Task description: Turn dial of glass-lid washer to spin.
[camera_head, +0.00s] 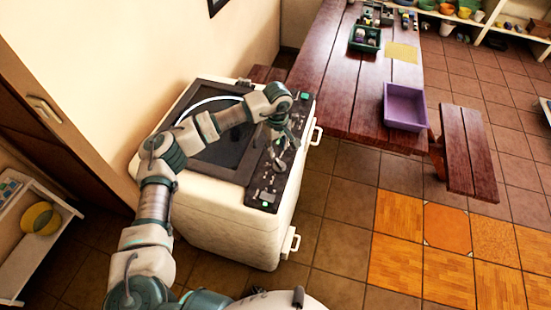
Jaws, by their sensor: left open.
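The white washer (225,226) stands against the wall, with a dark glass lid (222,153) on top. Its dark control panel (262,186) runs along the right side of the top and carries small knobs and buttons. I cannot make out which one is the dial or where it points; my gripper hides part of the panel. My left arm reaches across the lid from the lower left. My left gripper (284,135) is open and points down over the middle of the panel. I cannot tell if it touches anything. My right gripper is out of view.
A wooden table (343,100) with a purple bin (404,107) and a green crate (365,38) stands behind and right of the washer. A bench (467,150) is beside it. A shelf with a yellow bowl (40,218) is at left. The tiled floor right of the washer is clear.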

